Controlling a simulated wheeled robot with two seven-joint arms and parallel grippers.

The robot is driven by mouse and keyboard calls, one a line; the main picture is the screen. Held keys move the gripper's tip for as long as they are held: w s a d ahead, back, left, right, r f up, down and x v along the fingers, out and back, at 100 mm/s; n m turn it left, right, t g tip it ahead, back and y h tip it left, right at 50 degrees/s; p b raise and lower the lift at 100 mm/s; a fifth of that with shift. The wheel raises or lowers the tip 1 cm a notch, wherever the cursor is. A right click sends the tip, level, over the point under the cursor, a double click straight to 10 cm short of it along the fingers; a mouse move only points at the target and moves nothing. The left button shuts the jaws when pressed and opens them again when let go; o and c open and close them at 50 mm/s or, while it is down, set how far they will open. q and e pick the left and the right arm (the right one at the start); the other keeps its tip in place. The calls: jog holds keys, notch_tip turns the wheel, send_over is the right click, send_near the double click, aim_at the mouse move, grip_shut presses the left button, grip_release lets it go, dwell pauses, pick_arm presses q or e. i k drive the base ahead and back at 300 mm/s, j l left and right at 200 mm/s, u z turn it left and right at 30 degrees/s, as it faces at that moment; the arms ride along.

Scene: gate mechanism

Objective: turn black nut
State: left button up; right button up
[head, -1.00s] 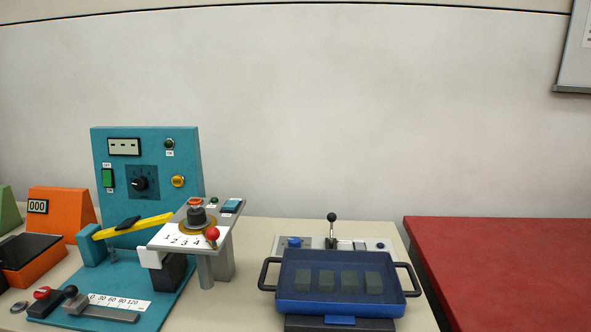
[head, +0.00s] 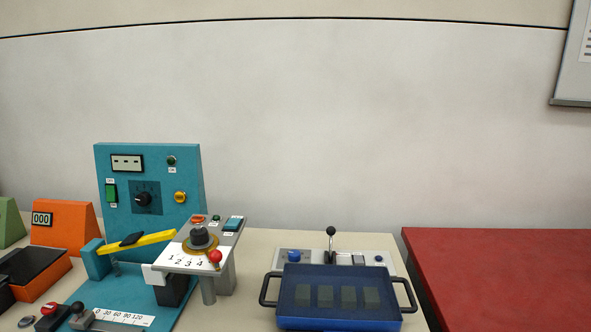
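A black wing-shaped piece (head: 131,239) sits on the yellow bar (head: 155,241) of the teal gate mechanism (head: 150,180) at the left. A black round knob (head: 200,238) stands on a brass ring on the small grey panel (head: 226,238) with marks 1 to 4. Another black knob (head: 143,199) is on the upright teal panel. I cannot tell for sure which of these is the black nut. Neither of my grippers is in view.
A red ball knob (head: 215,256) stands at the grey panel's front. A blue tray (head: 340,318) with several dark blocks lies right of it, before an upright black-tipped lever (head: 331,240). An orange device (head: 65,224) is at far left, a red table (head: 500,280) at right.

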aim_at(201, 239)
jog(key=i+j, duration=0.15)
jog(key=j, duration=0.15)
jog(key=i+j+z, duration=0.1)
jog(key=j, duration=0.25)
jog(key=i+j, duration=0.2)
jog(key=j, duration=0.15)
jog(key=k+j, duration=0.1)
jog(key=j, duration=0.8)
jog(key=k+z, duration=0.05)
